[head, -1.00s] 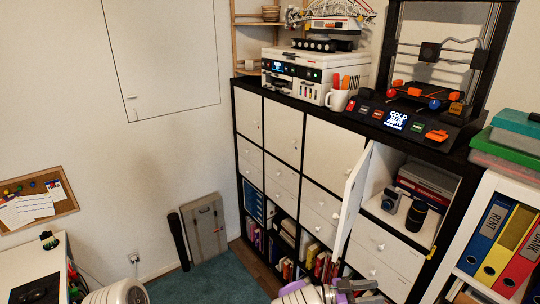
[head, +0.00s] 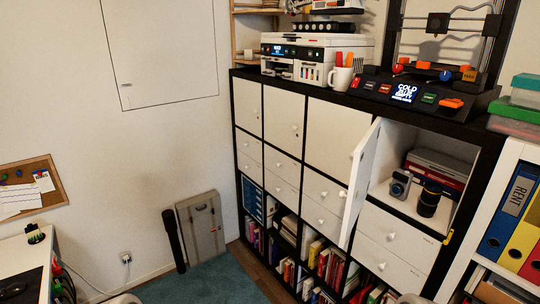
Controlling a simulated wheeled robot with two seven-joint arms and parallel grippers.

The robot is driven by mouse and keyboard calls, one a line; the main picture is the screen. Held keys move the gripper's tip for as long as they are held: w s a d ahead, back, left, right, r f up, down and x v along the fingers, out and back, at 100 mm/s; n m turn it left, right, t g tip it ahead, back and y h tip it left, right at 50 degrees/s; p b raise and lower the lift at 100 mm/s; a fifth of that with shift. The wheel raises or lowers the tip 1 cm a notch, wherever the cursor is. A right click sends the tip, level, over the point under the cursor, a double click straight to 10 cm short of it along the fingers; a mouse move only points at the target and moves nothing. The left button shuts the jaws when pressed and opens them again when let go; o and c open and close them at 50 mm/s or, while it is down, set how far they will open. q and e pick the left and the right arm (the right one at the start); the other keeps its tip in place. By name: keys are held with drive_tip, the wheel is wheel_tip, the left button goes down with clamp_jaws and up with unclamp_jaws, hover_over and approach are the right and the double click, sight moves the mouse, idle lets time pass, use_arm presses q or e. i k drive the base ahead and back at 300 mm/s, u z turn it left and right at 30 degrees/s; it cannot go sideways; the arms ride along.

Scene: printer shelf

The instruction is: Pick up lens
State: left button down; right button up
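The lens (head: 429,199), a dark upright cylinder, stands inside the open top-right compartment of the black-and-white shelf unit (head: 384,216). It stands at the right of a small grey-blue camera (head: 400,184), close to the compartment's front. Behind them lies a stack of red and dark flat boxes or books (head: 436,170). The white compartment door (head: 359,185) is swung open on the left side. Neither of my grippers is in view; only slivers of my white arm parts show at the bottom edge.
A printer (head: 312,62), a white mug with pens (head: 341,78) and a 3D printer (head: 430,90) stand on top of the unit. Drawers (head: 397,236) lie below the compartment. A binder shelf (head: 510,150) stands close on the right. A desk (head: 25,255) is at left.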

sight(431, 194)
drive_tip(key=u, duration=1.65)
drive_tip(key=i, duration=0.85)
drive_tip(key=z, duration=2.95)
